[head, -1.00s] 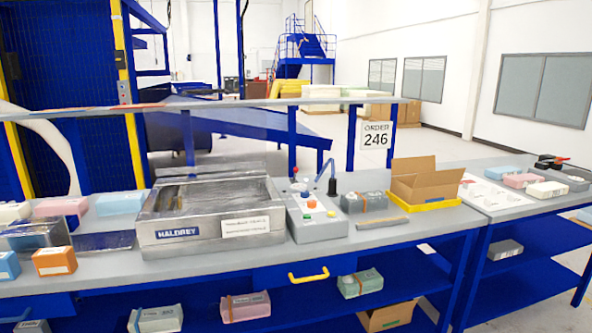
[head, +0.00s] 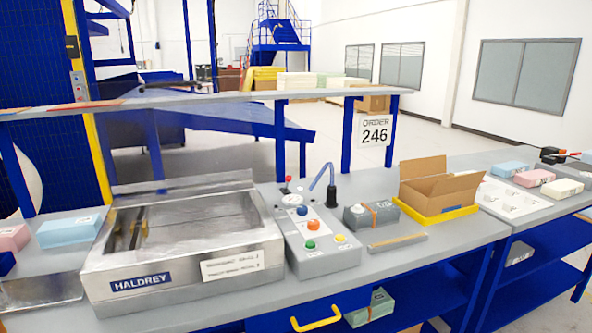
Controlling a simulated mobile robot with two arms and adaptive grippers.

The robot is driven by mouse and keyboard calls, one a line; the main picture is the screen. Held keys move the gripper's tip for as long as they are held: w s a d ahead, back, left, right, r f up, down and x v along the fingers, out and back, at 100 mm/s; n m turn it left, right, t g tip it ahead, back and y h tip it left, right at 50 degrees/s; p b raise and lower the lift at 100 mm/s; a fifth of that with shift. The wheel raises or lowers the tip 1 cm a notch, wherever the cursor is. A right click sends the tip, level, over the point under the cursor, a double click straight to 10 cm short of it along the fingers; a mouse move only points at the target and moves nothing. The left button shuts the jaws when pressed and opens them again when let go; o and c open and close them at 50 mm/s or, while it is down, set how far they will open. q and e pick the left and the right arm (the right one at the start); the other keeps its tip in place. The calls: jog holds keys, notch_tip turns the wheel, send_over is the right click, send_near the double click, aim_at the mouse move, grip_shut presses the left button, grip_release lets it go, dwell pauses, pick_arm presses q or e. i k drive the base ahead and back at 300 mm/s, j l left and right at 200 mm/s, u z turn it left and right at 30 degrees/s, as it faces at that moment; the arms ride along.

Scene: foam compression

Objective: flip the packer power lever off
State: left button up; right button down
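The HALDREY packer (head: 200,280) is a silver metal machine on the grey bench at the left of centre. Its grey control box (head: 325,257) stands against its right side. The box carries a green, an orange and a yellow button and a blue-and-white knob. A small lever with a red tip (head: 287,181) stands up at the box's back left corner. It looks roughly upright, but its exact position is too small to tell. Neither of my grippers is in view.
A black fitting with a blue hose (head: 331,194) stands behind. A raised shelf (head: 230,97) runs behind the bench.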

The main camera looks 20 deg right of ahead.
aim_at(287, 179)
jog(key=i+j, duration=0.1)
jog(key=i, duration=0.35)
jog(key=i+z, duration=0.15)
jog(key=i, duration=0.3)
